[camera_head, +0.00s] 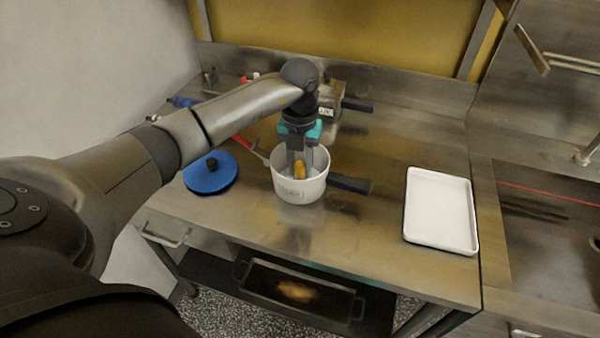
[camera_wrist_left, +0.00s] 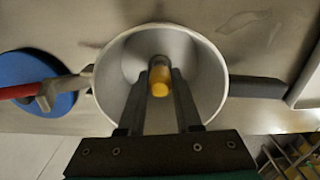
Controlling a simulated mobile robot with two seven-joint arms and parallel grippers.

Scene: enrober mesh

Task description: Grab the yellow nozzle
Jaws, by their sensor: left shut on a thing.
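The yellow nozzle (camera_head: 299,169) is inside the white pot (camera_head: 299,191) in the head view. It also shows in the left wrist view (camera_wrist_left: 159,80), near the middle of the pot's opening (camera_wrist_left: 215,66). My left gripper (camera_head: 298,165) reaches down into the pot from above. Its two fingers (camera_wrist_left: 160,84) are shut on the nozzle, one on each side. The fingers hide part of the nozzle. My right gripper is in neither view.
A blue round lid (camera_head: 210,173) lies left of the pot. A white tray (camera_head: 440,211) lies on the right of the steel table (camera_head: 375,240). A dark handle (camera_head: 349,184) is at the pot's right.

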